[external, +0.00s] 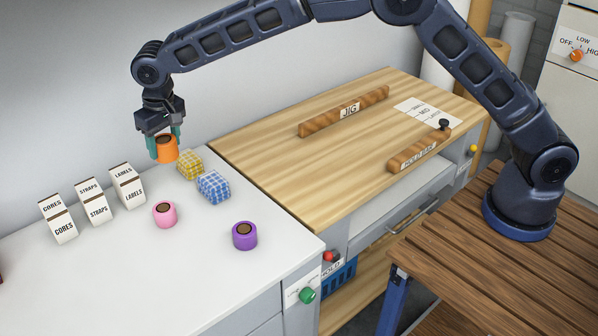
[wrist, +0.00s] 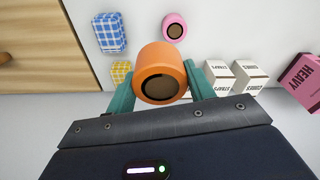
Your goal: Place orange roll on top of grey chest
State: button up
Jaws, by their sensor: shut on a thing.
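The orange roll (external: 166,149) is held between the teal fingers of my gripper (external: 165,143), near the back of the pale counter. In the wrist view the orange roll (wrist: 155,58) sits between the fingers of my gripper (wrist: 160,82), its dark core facing the camera. It looks much larger there than the pink roll, so it appears raised; the exact gap below it cannot be told. No separate grey chest stands out; the pale grey-white cabinet (external: 110,270) with drawer fronts is the nearest match, but I cannot be sure.
A pink roll (external: 164,214), a purple roll (external: 245,236), a yellow checked bundle (external: 189,165) and a blue checked bundle (external: 213,187) stand on the counter. Several white labelled boxes (external: 94,204) stand left. A wooden bench (external: 340,150) with a jig bar (external: 343,111) adjoins at right.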

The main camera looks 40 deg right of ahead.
jog(key=s+a+n, duration=0.4)
jog(key=s+a, duration=1.3)
jog(key=s, duration=0.2)
send_over(157, 294)
jog(key=shift+y, duration=0.3)
notch_tip(157, 294, down, 15)
jog(key=shift+s+d+f, duration=0.1)
jog(key=shift+s+d, duration=0.05)
jog(key=shift+f, duration=2.4)
jog(key=o, duration=1)
jog(key=shift+f, duration=0.1)
notch_tip(157, 294, up, 12)
jog(key=s, duration=0.1)
jog(key=shift+d, duration=0.4)
jog(key=shift+s, duration=0.1)
